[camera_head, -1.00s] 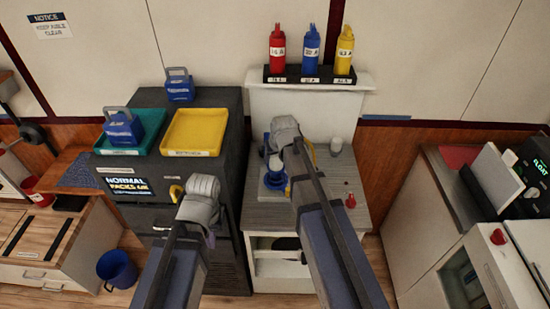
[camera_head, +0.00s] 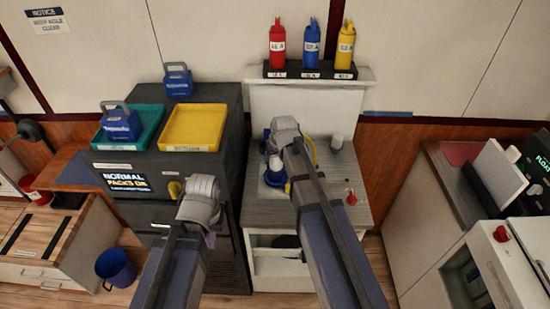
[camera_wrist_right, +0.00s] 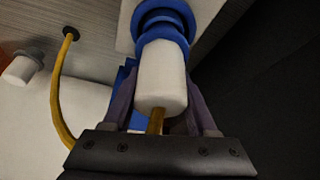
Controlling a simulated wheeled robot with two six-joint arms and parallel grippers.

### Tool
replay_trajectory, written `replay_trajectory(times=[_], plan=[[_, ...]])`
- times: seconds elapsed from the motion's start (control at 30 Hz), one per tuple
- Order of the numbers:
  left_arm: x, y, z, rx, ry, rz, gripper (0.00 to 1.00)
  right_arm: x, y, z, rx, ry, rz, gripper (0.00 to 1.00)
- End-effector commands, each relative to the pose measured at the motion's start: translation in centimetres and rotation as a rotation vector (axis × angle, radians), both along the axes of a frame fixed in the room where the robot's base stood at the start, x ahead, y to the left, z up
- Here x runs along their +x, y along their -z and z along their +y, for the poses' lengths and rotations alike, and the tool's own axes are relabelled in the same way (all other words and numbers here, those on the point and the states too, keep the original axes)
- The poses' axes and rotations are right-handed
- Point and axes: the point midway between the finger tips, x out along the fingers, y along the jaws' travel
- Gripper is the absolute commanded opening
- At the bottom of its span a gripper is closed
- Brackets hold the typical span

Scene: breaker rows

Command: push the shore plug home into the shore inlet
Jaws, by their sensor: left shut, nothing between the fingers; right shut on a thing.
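The shore plug (camera_wrist_right: 162,78) is a white cylinder with a blue front and a yellow cable at its back. My right gripper (camera_wrist_right: 160,92) is shut on it, one purple-grey finger on each side. The plug's front meets the blue, ringed shore inlet (camera_wrist_right: 166,18) in line; I cannot tell how deep it sits. In the head view the white plug body (camera_head: 275,163) shows beside my right wrist, above the blue inlet (camera_head: 272,180) on the grey bench top; the fingers are hidden there. My left gripper (camera_head: 210,239) is shut and empty, mostly hidden, in front of the dark cabinet.
The yellow cable (camera_wrist_right: 57,95) loops from a dark hole. The dark cabinet at left bears a teal tray (camera_head: 150,120) and a yellow tray (camera_head: 194,128).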

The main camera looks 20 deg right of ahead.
Motion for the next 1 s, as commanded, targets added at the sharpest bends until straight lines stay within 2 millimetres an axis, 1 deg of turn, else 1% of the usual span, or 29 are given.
replay_trajectory(times=[1.0], plan=[[0.0, 2.5, 0.0, 0.000, 0.000, 0.000, 0.00, 0.0, 2.5, 0.0, 0.000, 0.000, -0.001, 0.00]])
